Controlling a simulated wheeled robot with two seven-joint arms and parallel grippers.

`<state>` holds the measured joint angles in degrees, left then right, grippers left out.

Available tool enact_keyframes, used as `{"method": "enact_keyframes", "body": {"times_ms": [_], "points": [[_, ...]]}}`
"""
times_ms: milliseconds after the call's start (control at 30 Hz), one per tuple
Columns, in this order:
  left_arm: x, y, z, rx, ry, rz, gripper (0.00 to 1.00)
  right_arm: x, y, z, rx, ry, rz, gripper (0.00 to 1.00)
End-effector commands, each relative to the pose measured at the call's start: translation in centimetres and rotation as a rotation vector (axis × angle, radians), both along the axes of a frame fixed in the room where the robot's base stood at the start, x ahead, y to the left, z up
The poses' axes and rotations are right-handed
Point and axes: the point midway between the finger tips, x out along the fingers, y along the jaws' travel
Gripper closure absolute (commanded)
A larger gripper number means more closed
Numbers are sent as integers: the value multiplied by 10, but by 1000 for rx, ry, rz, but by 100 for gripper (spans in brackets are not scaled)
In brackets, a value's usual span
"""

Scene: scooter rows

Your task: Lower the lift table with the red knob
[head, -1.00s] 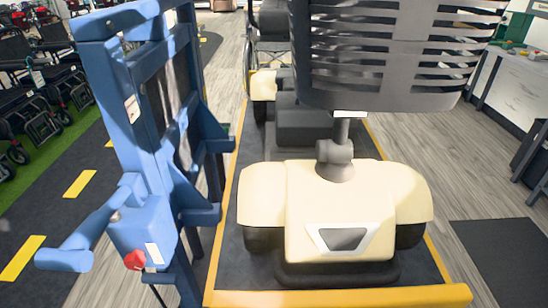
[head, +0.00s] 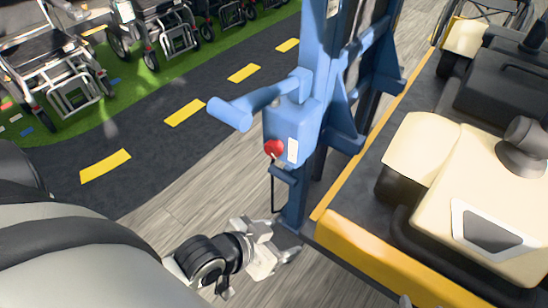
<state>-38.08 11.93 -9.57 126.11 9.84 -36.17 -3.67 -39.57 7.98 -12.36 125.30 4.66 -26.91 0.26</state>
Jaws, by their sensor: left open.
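The red knob (head: 273,149) sits on the lower front of a blue control box (head: 292,128) on the blue lift column (head: 321,55). A white label is just right of the knob. The lift table (head: 375,262) is a dark platform with a yellow edge, right of the column, and carries a cream scooter (head: 475,190). My left gripper (head: 284,247) is below the knob in the picture, near the foot of the column, apart from the knob and empty. Its jaws are open.
A blue handle (head: 235,112) sticks out left from the control box. A thin black cable hangs below the knob. Wheelchairs (head: 55,70) stand on green flooring at upper left. A dark lane with yellow dashes (head: 185,112) and bare wood floor lie left of the column.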

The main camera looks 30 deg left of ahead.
Motion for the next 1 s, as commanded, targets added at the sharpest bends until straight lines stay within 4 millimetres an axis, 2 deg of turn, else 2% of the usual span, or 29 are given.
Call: {"method": "enact_keyframes", "body": {"times_ms": [33,100,200,433,567,700,800,900,1000], "points": [[0,6,-18,16,9,-18,35,-3,1,-11,4,-7,6,50],[1,13,-28,23,-2,-50,35,-3,2,-15,11,-20,8,50],[5,17,-22,-4,-78,-59,35,-3,2,-7,14,-23,8,50],[14,41,-20,-51,-273,-32,35,-2,3,-9,19,-30,6,50],[18,71,-17,-61,-417,25,35,-1,3,-11,21,-35,6,50],[18,115,-8,-43,-576,118,35,-1,3,-14,24,-38,5,50],[17,138,-1,-24,-652,171,35,-1,4,-14,24,-39,6,50],[17,150,3,-11,-689,200,35,-1,4,-14,26,-41,5,50],[22,152,5,-9,-703,209,35,0,4,-13,27,-45,6,50]]}}
